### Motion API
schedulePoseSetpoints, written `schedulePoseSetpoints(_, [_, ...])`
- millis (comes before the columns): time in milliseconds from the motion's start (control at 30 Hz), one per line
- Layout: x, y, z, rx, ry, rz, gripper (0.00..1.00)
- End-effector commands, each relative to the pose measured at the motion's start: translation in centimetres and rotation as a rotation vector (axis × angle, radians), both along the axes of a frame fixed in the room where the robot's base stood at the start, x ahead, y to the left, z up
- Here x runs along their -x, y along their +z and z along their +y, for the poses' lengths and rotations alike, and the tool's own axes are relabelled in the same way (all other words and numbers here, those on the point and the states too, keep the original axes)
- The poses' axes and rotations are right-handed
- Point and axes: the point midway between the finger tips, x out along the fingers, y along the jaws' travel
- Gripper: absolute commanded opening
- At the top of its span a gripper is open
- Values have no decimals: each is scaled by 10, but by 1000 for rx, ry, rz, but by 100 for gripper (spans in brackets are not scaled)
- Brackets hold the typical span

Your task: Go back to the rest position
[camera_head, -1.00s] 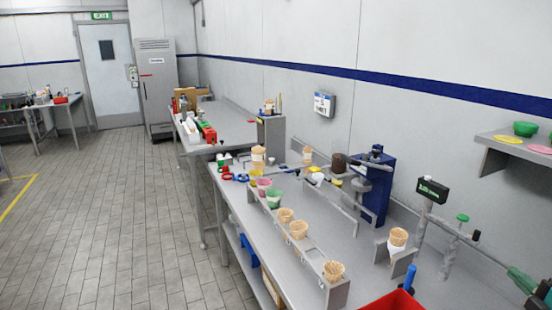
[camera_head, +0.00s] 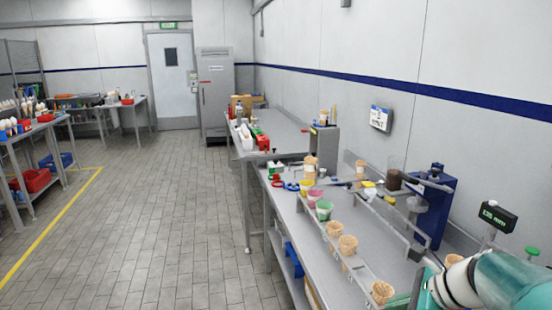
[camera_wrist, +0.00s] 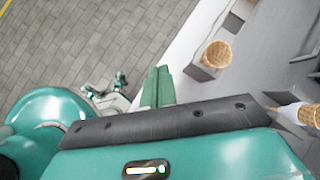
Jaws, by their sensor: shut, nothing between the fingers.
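My gripper (camera_wrist: 157,88) shows in the wrist view as two green fingers side by side, closed together with nothing between them. It hangs over the tiled floor beside the edge of a grey bench. In the head view my teal and white arm reaches in at the lower right, over the near end of the bench (camera_head: 292,223); the fingertips cannot be made out there. In the wrist view a waffle cone (camera_wrist: 217,53) stands in a grey holder to the right of the fingers, apart from them.
A rack (camera_head: 366,268) along the bench holds several cones and coloured cups. A blue press (camera_head: 433,205) and a display post (camera_head: 497,215) stand at the right. Free tiled floor (camera_head: 170,220) lies left of the bench. A table with a red bin (camera_head: 38,179) stands far left.

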Motion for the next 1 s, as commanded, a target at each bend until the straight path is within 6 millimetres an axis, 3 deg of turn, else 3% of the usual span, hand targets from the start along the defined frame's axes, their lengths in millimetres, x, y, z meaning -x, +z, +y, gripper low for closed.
schedulePoseSetpoints(33, [5,3,19,87,113,-18,0])
schedulePoseSetpoints(100, [14,4,38,206,266,-45,0])
schedulePoseSetpoints(400, [56,13,97,687,937,-193,0])
schedulePoseSetpoints(733, [96,27,130,1172,1632,-393,0])
schedulePoseSetpoints(1000, [105,31,135,1328,1847,-452,0])
